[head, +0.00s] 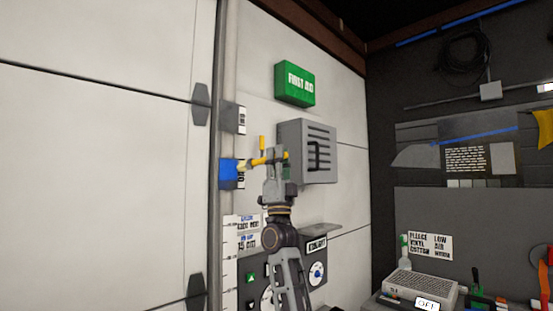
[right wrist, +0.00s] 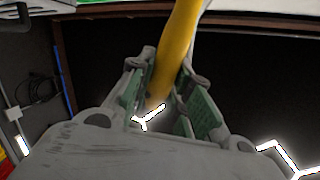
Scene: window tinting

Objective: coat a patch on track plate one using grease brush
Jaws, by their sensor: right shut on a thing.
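A grey plate (head: 232,117) with a small label sits above the blue one. I cannot read which plate is number one. My left gripper is not in view.
A grey louvred box (head: 308,150) is on the wall just right of the gripper, below a green first aid box (head: 295,83). A control panel (head: 312,270) and small shelf (head: 318,230) are below. A bench with a grey device (head: 420,286) stands lower right.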

